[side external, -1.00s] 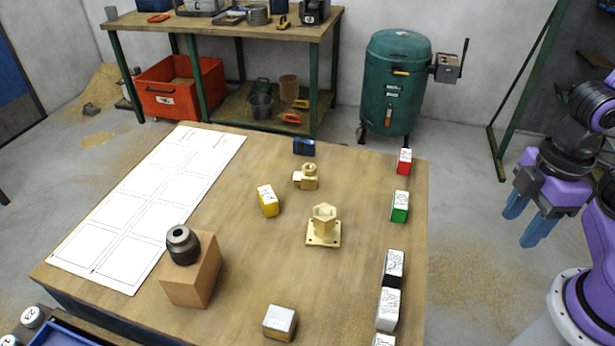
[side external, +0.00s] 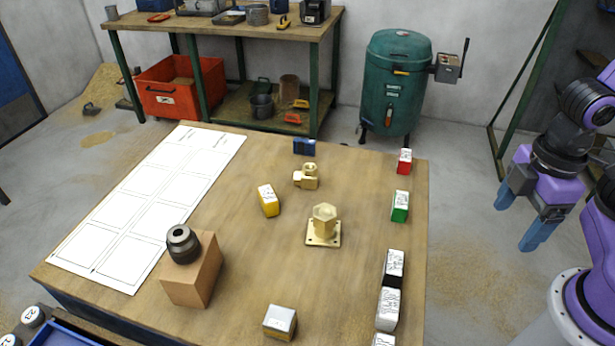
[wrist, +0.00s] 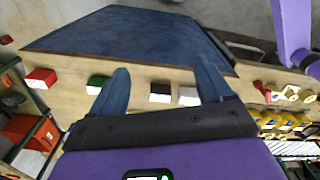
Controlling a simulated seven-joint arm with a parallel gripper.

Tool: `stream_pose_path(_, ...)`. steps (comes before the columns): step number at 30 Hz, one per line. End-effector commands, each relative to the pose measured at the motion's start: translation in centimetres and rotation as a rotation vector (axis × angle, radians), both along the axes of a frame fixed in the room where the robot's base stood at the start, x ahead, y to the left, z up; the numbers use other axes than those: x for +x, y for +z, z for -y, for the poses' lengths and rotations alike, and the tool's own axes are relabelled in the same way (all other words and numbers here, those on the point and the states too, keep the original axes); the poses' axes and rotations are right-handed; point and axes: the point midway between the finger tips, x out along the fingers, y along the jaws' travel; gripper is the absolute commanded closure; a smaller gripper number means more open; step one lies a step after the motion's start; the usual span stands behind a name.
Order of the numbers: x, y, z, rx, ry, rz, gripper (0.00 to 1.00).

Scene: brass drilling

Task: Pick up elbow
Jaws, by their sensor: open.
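The brass elbow (side external: 306,179) sits on the wooden table in the side external view, behind the middle, with a short upright end and a side end. A second brass fitting (side external: 324,226) with a hexagonal top and square base plate stands nearer, to its right. My gripper (side external: 519,218) is open and empty, off the table's right side and well away from the elbow. In the wrist view my gripper (wrist: 160,72) shows two blue fingers spread apart with nothing between them. I cannot make out the elbow in the wrist view.
A yellow block (side external: 268,200) lies just left of and nearer than the elbow; a blue block (side external: 304,146) lies behind it. Red (side external: 405,161), green (side external: 400,206) and several black or white blocks line the right edge. A brown block (side external: 196,275) carries a dark chuck.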

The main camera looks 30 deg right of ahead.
Motion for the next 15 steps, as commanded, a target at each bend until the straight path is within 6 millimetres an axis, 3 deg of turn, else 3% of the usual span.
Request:
stream_pose_path(5, 4.7, 0.8, -3.7, -0.095, 0.116, 0.034, 0.21)
stream_pose_path(15, 16.8, 1.2, -13.2, -0.381, 0.397, 0.099, 0.21)
